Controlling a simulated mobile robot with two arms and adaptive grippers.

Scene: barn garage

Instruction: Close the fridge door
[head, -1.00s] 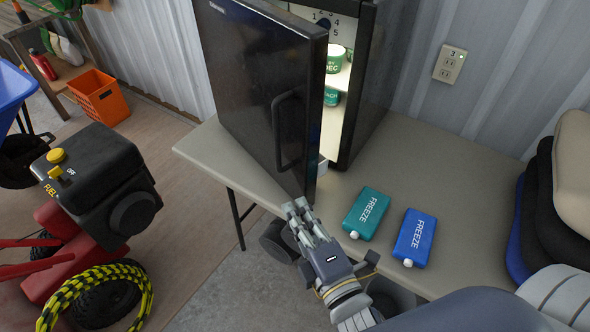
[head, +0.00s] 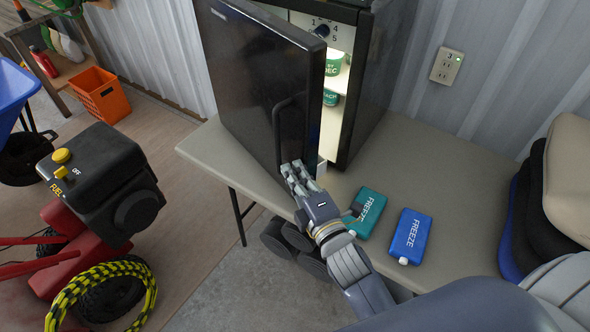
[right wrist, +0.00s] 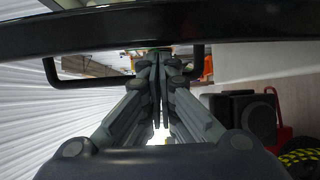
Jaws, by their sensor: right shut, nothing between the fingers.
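The black mini fridge (head: 368,95) stands on the beige table, and its door (head: 252,75) is partly open, swung out to the left. Lit shelves with green cans show in the gap. The door's handle (head: 277,130) is on its outer face; it also shows in the right wrist view (right wrist: 84,84). My right gripper (head: 292,170) is shut and empty at the lower free edge of the door, by the handle's lower end. I cannot tell whether it touches the door. My left gripper is not in view.
The table (head: 440,165) holds a teal freeze pack (head: 367,212) and a blue freeze pack (head: 409,236). Stacked cushions (head: 545,200) stand at the right. A black and red machine (head: 105,180) and an orange crate (head: 100,94) are on the floor at left.

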